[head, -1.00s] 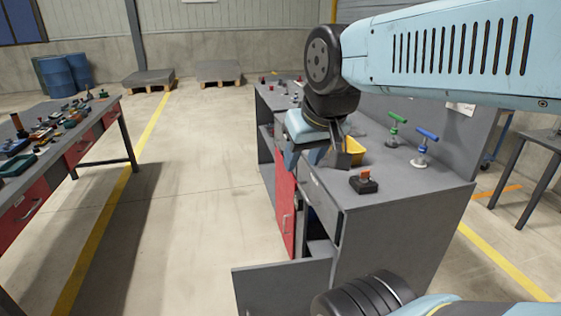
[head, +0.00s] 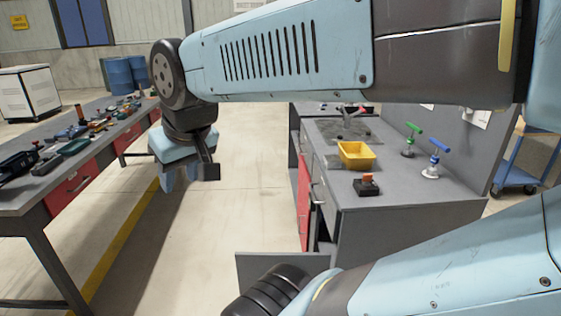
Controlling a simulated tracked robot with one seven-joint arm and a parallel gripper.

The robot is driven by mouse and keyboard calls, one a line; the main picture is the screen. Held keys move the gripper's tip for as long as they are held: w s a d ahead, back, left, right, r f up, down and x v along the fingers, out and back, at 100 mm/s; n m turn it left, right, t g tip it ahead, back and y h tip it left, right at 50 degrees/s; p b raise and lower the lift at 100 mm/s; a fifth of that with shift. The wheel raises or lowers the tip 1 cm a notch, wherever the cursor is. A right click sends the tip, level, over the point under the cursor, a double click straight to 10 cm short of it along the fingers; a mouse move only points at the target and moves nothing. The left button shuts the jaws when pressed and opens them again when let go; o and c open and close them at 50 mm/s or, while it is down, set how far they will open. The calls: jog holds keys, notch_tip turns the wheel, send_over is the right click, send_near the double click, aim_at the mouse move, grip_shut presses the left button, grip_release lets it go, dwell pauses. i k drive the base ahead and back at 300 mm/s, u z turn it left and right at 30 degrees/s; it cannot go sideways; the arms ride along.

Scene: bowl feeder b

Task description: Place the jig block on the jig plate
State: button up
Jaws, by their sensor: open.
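My gripper (head: 180,178) hangs open over the aisle between the two benches, pointing down. I see nothing between its fingers. On the near part of the right bench stands a small dark block with an orange-red top (head: 366,187); it may be the jig block or the jig plate, but I cannot tell. A dark grey flat plate (head: 355,130) lies farther back on the same bench, with a small fixture on it; I cannot tell if it is the jig plate. My gripper is well apart from both.
The right bench (head: 415,190) also holds a yellow bin (head: 356,155), a green-handled clamp (head: 411,140) and a blue-handled clamp (head: 434,160). A drawer or door stands open at its front. The left bench (head: 60,185) is crowded with tools and parts. The aisle floor is clear.

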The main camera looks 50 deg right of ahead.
aim_at(332, 129)
jog(key=u, duration=1.05)
jog(key=k, duration=0.5)
jog(key=z, duration=2.25)
jog(key=i, duration=0.55)
jog(key=z, duration=0.15)
jog(key=k, duration=0.35)
jog(key=z, duration=0.05)
